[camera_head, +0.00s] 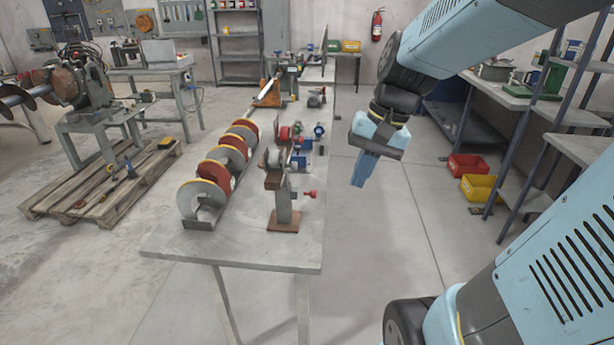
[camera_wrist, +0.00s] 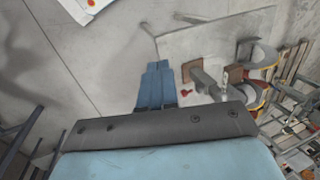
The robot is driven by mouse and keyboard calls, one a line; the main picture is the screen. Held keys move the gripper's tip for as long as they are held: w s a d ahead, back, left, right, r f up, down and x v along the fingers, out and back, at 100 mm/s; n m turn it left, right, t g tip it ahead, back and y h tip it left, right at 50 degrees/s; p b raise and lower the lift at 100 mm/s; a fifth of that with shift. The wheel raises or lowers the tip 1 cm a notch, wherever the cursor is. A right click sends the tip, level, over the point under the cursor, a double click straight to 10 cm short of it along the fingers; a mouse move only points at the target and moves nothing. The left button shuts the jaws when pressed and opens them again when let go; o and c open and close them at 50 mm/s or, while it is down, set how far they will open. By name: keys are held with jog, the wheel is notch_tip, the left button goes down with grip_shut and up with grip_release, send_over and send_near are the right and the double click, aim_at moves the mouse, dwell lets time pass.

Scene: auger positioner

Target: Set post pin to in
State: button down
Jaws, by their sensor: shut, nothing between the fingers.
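The post (camera_head: 283,205) stands upright on a brown base plate (camera_head: 283,226) near the front edge of the table. A red-headed pin (camera_head: 310,194) sticks out of its right side; I cannot tell how deep it sits. In the wrist view the red pin head (camera_wrist: 186,92) shows just right of my fingers. My gripper (camera_head: 358,183) is shut and empty, pointing down in the air right of the table, apart from the pin. My blue fingers (camera_wrist: 157,66) lie together in the wrist view.
The grey table (camera_head: 215,250) carries an auger (camera_head: 222,172) with red and grey flights left of the post. Several small fittings (camera_head: 298,142) stand behind the post. The floor right of the table is clear up to the red bin (camera_head: 468,164) and yellow bin (camera_head: 480,188).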

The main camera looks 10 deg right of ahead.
jog(key=w+f+m+g+y, duration=0.2)
jog(key=w+f+m+y, duration=0.2)
jog(key=w+f, duration=0.1)
jog(key=m+t+y, duration=0.9)
jog(key=m+y, duration=0.1)
jog(key=m, duration=0.5)
send_near(310, 194)
jog(key=x, duration=0.4)
jog(key=shift+w+a+f, duration=0.25)
jog(key=shift+a, duration=0.1)
